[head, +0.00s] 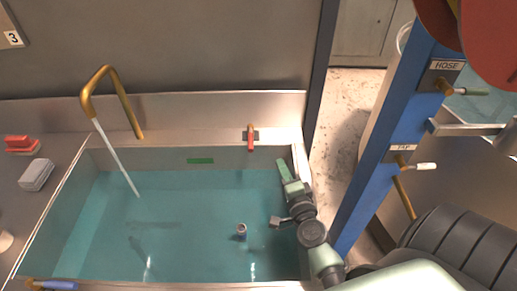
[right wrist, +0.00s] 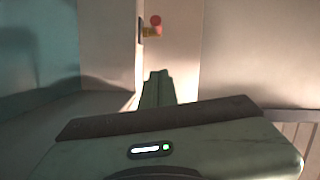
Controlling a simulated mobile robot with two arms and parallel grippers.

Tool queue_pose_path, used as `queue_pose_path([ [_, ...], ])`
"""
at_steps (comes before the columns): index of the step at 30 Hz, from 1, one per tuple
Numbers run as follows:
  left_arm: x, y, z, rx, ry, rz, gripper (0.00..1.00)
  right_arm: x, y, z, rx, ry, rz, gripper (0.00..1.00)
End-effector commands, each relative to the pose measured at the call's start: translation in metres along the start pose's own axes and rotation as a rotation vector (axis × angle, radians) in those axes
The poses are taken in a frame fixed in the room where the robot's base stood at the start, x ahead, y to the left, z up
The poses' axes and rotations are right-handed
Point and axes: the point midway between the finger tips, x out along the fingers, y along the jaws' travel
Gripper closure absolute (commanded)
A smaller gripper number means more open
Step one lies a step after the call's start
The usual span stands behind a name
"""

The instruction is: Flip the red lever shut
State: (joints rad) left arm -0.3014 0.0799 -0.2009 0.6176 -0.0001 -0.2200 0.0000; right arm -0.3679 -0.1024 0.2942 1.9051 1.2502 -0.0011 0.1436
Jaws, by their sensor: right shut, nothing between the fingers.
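The red lever (head: 250,139) is on a small brass valve on the sink's back ledge, right of the brass spout. In the head view its red handle points down toward the basin. In the right wrist view the red lever (right wrist: 155,20) shows end-on, beyond my fingertips. My right gripper (head: 282,168) is shut and empty, over the right side of the basin. Its fingertips are in front of the lever, to its right, and apart from it. The shut fingers of my right gripper (right wrist: 158,88) also show in the right wrist view. My left gripper is out of view.
The brass spout (head: 108,88) pours water into the filled sink basin (head: 70,205). A small grey cylinder (head: 241,231) stands in the water. A blue-handled valve (head: 55,285) is at the lower left. A blue post (head: 375,150) with labelled valves stands right of the sink.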

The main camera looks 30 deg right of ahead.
Motion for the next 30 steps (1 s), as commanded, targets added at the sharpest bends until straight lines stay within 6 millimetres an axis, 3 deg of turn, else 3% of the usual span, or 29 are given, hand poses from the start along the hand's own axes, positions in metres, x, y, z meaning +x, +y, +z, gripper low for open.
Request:
queue_pose_path([
  [11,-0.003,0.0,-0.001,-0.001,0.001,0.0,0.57,0.006,-0.001,0.0,-0.001,-0.001,0.0,1.0],
  [16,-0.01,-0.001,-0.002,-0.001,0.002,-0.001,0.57,0.031,-0.004,-0.001,0.0,0.0,-0.002,1.0],
  [26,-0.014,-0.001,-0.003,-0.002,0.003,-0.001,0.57,0.101,-0.002,0.0,-0.001,0.0,-0.002,1.0],
  [30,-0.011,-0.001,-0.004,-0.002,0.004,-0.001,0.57,0.106,0.0,0.022,0.002,-0.002,0.001,1.0],
])
